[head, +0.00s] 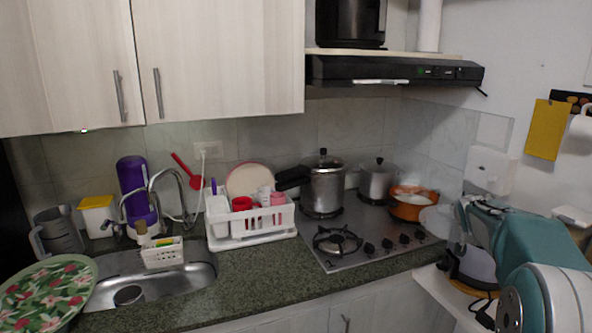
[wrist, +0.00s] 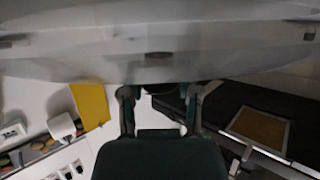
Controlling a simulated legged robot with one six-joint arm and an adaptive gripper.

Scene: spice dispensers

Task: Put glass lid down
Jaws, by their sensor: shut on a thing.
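The glass lid (wrist: 160,40) fills the top of the wrist view as a wide, pale, see-through disc with a dark knob or fitting at its lower middle. My gripper (wrist: 160,92) is shut on it there, with a finger on each side. In the head view the lid (head: 437,219) shows as a faint pale disc at the right end of the stove, in front of the orange pot (head: 413,207). My gripper is mostly hidden by my teal arm in that view. I cannot tell whether the lid touches anything below.
The stove (head: 352,255) holds two metal pots (head: 325,188) (head: 376,182) at the back; its front left burner is bare. A white dish rack (head: 250,225) stands left of it. The dark counter (head: 265,277) in front of the rack is clear. A small shelf with an appliance (head: 475,262) is at right.

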